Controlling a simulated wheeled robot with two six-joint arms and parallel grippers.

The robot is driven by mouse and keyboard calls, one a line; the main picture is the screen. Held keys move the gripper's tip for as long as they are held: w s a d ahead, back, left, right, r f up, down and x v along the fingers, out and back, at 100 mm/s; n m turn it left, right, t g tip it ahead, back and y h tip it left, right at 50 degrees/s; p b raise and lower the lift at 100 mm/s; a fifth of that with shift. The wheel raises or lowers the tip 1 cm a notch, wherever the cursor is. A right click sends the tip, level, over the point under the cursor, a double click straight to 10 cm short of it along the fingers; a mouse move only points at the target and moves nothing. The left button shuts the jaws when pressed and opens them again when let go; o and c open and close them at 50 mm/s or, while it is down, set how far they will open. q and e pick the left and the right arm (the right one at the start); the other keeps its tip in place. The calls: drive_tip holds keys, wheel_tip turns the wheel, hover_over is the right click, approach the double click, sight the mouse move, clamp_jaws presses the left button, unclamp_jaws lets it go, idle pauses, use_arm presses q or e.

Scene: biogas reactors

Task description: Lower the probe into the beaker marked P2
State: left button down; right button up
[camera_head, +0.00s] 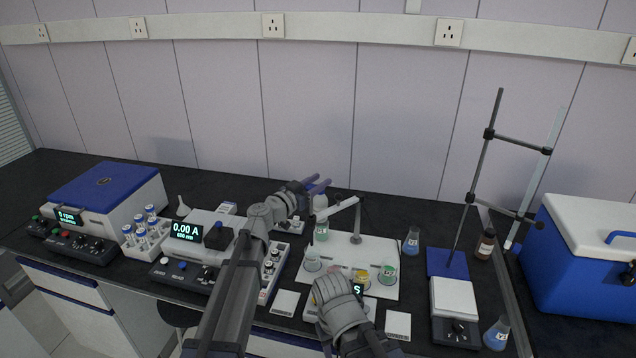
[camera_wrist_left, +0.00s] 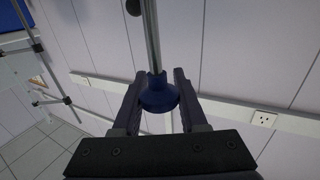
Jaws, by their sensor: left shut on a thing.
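My left gripper (camera_head: 318,186) is over the back left of the white board (camera_head: 375,250). In the left wrist view my left gripper (camera_wrist_left: 158,98) is shut on a blue flared cap (camera_wrist_left: 158,97) with a thin metal rod (camera_wrist_left: 151,35), which appears to be the probe. The probe's tip is not clear in the head view. Small beakers stand on the board: one at the back left (camera_head: 321,233), one at the front left (camera_head: 312,263), a yellow one (camera_head: 362,276) and a green one (camera_head: 388,274). Their marks are too small to read. My right gripper's fingers do not show.
A white jointed arm on a post (camera_head: 356,222) rises from the board near my left gripper. A blue flask (camera_head: 411,240) stands right of the board. A tall stand (camera_head: 480,170) and a blue cooler (camera_head: 590,260) are farther right. A photometer (camera_head: 195,240) is at left.

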use_arm(q)
drive_tip(key=c, duration=0.6)
unclamp_jaws()
drive_tip(key=shift+s+d+r, duration=0.1)
drive_tip(key=shift+s+r, duration=0.05)
drive_tip(key=shift+r, duration=0.05)
drive_tip(key=shift+o, duration=0.8)
drive_tip(key=shift+f, duration=0.1)
drive_tip(key=v, duration=0.7)
drive_tip(key=shift+s+a, duration=0.25)
drive_tip(key=shift+a, duration=0.05)
